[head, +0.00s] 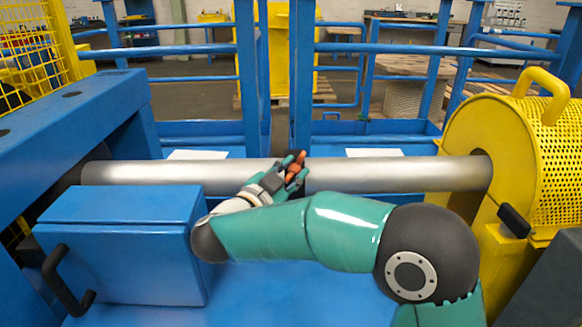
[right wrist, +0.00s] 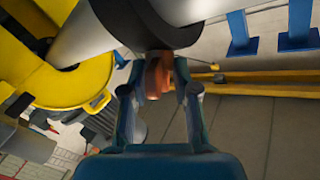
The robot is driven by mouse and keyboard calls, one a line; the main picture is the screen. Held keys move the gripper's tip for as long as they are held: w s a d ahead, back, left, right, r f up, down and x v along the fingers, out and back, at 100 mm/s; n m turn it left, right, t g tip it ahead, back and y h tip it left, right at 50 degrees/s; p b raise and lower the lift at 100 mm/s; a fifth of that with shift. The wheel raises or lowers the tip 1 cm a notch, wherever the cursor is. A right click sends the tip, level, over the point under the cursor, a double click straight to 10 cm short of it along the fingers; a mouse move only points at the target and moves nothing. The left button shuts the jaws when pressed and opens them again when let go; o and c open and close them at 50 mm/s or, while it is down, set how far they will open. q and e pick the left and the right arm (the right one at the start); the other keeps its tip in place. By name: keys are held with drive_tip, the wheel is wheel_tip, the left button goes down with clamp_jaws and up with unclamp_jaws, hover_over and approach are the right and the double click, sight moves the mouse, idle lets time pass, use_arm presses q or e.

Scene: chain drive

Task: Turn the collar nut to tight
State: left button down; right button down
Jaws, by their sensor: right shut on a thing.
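The silver shaft (head: 395,174) runs level across the head view, from the blue frame on the left to the yellow guard on the right. The collar nut shows in the right wrist view as a dark ring (right wrist: 150,25) around the shaft, with an orange lug (right wrist: 158,78) below it. My right gripper (head: 293,170) is at the middle of the shaft, shut on the orange lug. In the right wrist view (right wrist: 160,88) its fingers stand on both sides of the lug. Most of the collar is hidden in the head view. My left gripper is not in view.
A blue box (head: 120,250) with a black handle stands at front left. The yellow perforated guard (head: 465,125) covers the shaft's right end. Blue rails (head: 390,48) and posts stand behind the shaft. A blue surface (head: 290,295) lies below my right arm.

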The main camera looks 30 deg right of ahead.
sight(292, 173)
idle(0.5)
drive_tip(key=c, duration=1.1)
unclamp_jaws()
drive_tip(key=shift+c, duration=0.2)
wheel_tip(292, 173, up, 10)
